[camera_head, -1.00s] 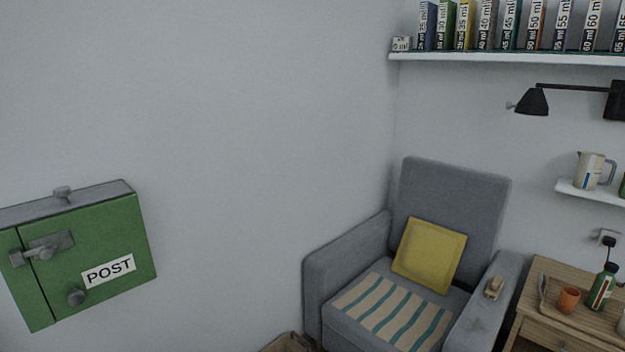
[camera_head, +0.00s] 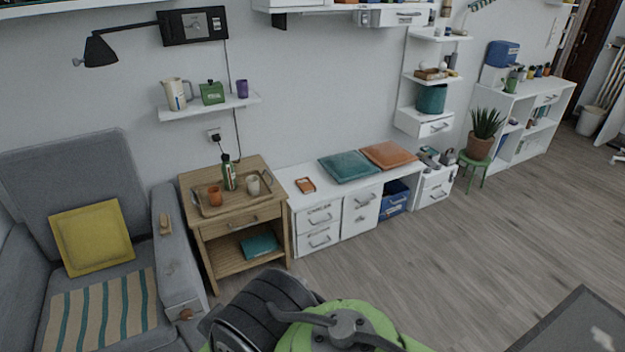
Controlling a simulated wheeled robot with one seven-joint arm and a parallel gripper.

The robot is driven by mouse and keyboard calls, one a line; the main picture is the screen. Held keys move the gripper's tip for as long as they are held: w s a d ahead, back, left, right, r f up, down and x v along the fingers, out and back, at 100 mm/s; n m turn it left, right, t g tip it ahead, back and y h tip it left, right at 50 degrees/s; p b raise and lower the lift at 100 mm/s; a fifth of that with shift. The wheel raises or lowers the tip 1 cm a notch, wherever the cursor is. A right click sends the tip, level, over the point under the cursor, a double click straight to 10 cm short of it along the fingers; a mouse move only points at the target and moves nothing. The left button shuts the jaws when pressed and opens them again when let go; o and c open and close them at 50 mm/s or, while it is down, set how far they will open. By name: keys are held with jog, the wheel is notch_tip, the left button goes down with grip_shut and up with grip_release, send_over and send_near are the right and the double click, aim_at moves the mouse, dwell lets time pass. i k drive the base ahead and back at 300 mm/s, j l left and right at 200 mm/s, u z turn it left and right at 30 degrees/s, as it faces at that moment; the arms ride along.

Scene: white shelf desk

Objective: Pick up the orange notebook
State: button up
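A small flat orange item (camera_head: 305,185) lies on the left end of the low white cabinet (camera_head: 352,180), right of the wooden side table. It could be the orange notebook, but it is too small to tell for sure. A larger flat orange cushion-like pad (camera_head: 388,154) lies farther right on the same cabinet, beside a similar teal pad (camera_head: 349,166). My gripper is not in view.
The wooden side table (camera_head: 234,165) carries a tray with an orange cup, a bottle and a pale cup. A grey armchair (camera_head: 75,165) stands at left. Open wooden floor (camera_head: 440,250) lies before the cabinet. A green and black shape fills the bottom centre. A dark surface (camera_head: 575,325) is at bottom right.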

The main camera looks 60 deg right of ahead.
aim_at(306, 185)
jog(key=z, duration=1.75)
jog(key=i+l+u, duration=0.35)
jog(key=i, duration=0.2)
jog(key=i+l+u, duration=0.35)
jog(key=i, duration=0.2)
jog(key=i+l+u, duration=0.7)
jog(key=i+l, duration=0.2)
jog(key=l, duration=0.25)
jog(key=i+l+u, duration=0.35)
jog(key=l, duration=0.35)
